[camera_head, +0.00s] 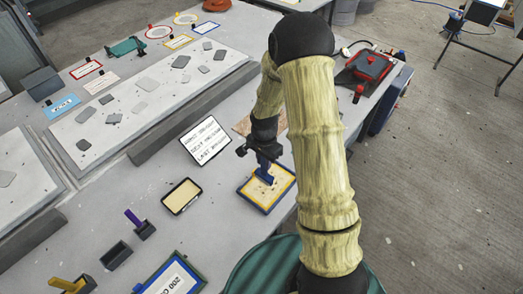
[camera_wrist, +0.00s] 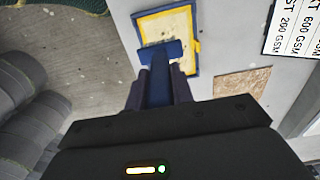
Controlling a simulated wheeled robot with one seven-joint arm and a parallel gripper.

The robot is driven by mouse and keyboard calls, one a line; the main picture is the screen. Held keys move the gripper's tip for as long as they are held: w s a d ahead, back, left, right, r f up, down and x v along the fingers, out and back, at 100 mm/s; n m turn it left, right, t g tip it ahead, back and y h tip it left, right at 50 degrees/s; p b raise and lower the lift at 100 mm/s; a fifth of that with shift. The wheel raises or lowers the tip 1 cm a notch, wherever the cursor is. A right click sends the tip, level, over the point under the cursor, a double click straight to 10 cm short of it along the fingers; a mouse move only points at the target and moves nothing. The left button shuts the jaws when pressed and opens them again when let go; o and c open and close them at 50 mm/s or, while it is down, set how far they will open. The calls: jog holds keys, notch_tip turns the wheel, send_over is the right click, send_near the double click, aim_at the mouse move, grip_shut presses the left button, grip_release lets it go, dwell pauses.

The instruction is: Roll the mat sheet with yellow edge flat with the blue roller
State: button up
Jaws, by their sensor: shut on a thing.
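The mat sheet with yellow edge (camera_head: 284,184) lies in a shallow blue-rimmed mould near the table's right edge. It also shows in the wrist view (camera_wrist: 178,22), pale with some dark specks. My gripper (camera_head: 263,152) is shut on the handle of the blue roller (camera_head: 265,175), above the mat sheet. In the wrist view the roller's wide blue head (camera_wrist: 161,51) overlaps the sheet's lower left part, with the handle between my fingers (camera_wrist: 160,85). I cannot tell whether the head touches the sheet. My arm hides part of the surroundings in the head view.
A pale-filled dark tray (camera_head: 182,196) and a holder with a purple-handled tool (camera_head: 145,229) are farther left. A brown board (camera_head: 243,127) lies behind. A red device (camera_head: 370,64) is at the far right.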

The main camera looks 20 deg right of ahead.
aim_at(264, 170)
jog(key=shift+s, duration=0.2)
jog(key=shift+w+f+b, duration=0.25)
jog(key=shift+f+b, duration=0.25)
jog(key=shift+f, duration=0.15)
jog(key=f+b, duration=0.2)
jog(key=shift+s+d+f, duration=0.15)
jog(key=shift+s+f, duration=0.05)
jog(key=shift+f, duration=0.15)
jog(key=shift+a+f, duration=0.25)
jog(key=shift+f, duration=0.25)
jog(key=shift+d, duration=0.1)
